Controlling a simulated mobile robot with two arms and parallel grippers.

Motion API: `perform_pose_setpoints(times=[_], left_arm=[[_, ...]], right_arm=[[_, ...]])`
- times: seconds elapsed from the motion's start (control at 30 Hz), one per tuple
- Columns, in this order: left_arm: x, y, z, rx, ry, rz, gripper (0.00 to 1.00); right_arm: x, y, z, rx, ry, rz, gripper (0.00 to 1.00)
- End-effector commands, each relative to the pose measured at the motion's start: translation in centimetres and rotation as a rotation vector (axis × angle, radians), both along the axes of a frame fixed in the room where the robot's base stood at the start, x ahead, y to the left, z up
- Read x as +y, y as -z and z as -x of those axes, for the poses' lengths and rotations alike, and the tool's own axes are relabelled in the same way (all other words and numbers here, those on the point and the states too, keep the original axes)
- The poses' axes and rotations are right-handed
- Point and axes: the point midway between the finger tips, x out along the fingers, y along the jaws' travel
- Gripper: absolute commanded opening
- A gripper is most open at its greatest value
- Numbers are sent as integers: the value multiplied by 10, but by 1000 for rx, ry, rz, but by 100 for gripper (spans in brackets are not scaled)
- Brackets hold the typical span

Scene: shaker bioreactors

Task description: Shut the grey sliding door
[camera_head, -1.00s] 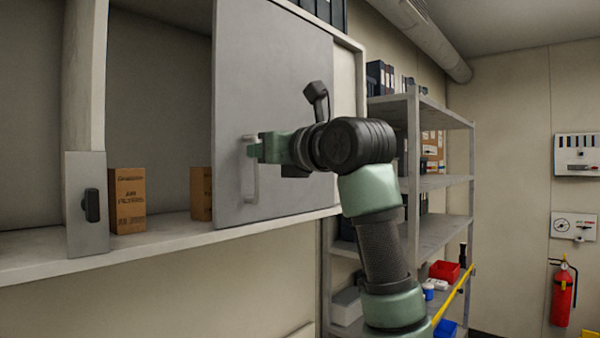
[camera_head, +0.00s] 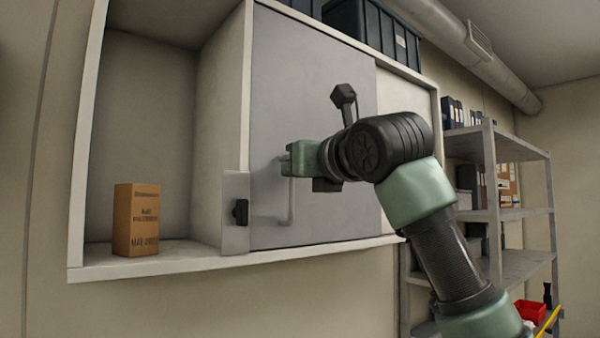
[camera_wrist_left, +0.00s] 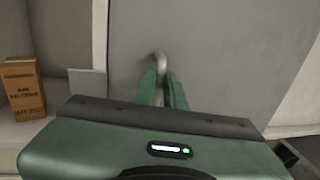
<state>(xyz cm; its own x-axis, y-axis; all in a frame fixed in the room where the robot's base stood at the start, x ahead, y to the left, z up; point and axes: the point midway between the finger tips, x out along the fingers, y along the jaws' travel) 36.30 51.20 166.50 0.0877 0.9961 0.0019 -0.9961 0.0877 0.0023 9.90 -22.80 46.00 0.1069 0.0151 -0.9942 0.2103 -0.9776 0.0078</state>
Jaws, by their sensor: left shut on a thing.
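The grey sliding door (camera_head: 335,125) covers the cabinet opening right of the upright divider (camera_head: 222,115). Its left edge meets the divider and its latch plate (camera_head: 236,228), with no gap that I can make out. My left gripper (camera_head: 286,160) is shut on the door's vertical bar handle (camera_head: 291,200). In the left wrist view, the fingers (camera_wrist_left: 162,88) close around the handle (camera_wrist_left: 160,62), and the door (camera_wrist_left: 220,50) fills the space behind. My right gripper is not in view.
An orange-brown box (camera_head: 136,220) stands in the open compartment left of the divider. Dark bins (camera_head: 372,28) sit on top of the cabinet. A grey metal shelf rack (camera_head: 495,200) stands to the right, near my arm.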

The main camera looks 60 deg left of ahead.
Motion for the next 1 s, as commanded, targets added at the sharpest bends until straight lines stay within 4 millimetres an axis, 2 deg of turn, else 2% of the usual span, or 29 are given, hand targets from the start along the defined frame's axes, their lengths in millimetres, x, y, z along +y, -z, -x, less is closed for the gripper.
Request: perform_pose_setpoints(times=[0.23,0.27,0.3,0.33,0.67,0.77,1.0], left_arm=[[1,1,2,-1,-6,2,0],[1,1,2,-1,-6,2,16],[1,1,2,-1,-6,2,27],[1,1,2,-1,-6,2,32],[-1,1,1,-1,-2,0,32],[-11,2,2,-1,0,0,32],[-51,3,7,-3,-1,-1,32]], right_arm=[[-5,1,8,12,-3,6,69],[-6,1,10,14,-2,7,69],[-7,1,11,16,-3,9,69],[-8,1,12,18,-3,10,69],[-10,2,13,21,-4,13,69],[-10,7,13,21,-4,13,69],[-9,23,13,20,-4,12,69]])
